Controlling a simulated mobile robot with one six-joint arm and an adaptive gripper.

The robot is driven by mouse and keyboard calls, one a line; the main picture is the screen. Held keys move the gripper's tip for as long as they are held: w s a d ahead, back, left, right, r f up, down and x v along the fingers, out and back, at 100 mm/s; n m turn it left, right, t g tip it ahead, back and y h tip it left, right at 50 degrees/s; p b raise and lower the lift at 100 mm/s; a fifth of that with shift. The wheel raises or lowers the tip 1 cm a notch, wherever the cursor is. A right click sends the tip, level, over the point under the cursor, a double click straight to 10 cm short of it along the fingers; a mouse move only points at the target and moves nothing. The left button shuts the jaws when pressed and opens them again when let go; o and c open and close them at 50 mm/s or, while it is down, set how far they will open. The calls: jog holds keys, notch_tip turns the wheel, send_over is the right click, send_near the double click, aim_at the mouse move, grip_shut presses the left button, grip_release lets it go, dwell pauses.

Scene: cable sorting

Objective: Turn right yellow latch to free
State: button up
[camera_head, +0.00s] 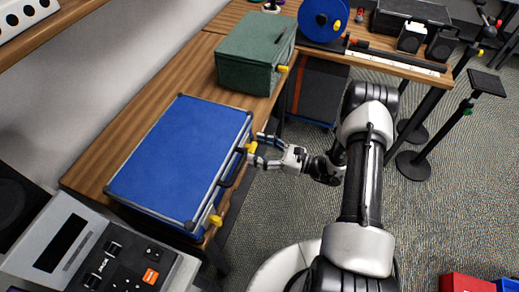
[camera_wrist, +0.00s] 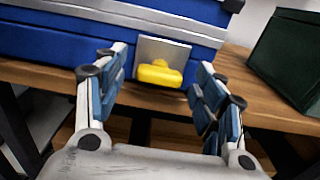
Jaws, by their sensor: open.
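A blue case (camera_head: 180,155) with grey metal edges lies closed on the wooden bench. Two yellow latches are on its front side. The farther one, the right yellow latch (camera_head: 251,147), is at my gripper; the other yellow latch (camera_head: 215,220) is nearer the camera. In the wrist view the right latch (camera_wrist: 158,74) sticks out from a grey plate on the blue case (camera_wrist: 60,45). My gripper (camera_head: 262,150) is open in front of it. In the wrist view my gripper's fingers (camera_wrist: 158,72) stand on either side of the latch, with visible gaps and nothing held.
A green case (camera_head: 250,55) with its own yellow latch stands farther along the bench (camera_head: 150,120) and shows at the right of the wrist view (camera_wrist: 290,60). A black handle (camera_head: 235,168) sits between the blue case's latches.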

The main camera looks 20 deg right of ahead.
jog(key=shift+c, duration=0.5)
jog(key=c, duration=1)
jog(key=shift+o, duration=0.2)
jog(key=n+b, duration=0.1)
jog(key=n, duration=0.3)
jog(key=shift+f+n+b, duration=0.1)
jog(key=shift+n+b, duration=0.25)
jog(key=shift+n, duration=0.05)
jog(key=shift+s+f+n+b, duration=0.1)
jog(key=shift+n+b, duration=0.3)
jog(key=shift+n, duration=2.85)
jog(key=shift+s+n+b, duration=0.1)
jog(key=shift+n+b, duration=0.25)
jog(key=shift+n, duration=2.9)
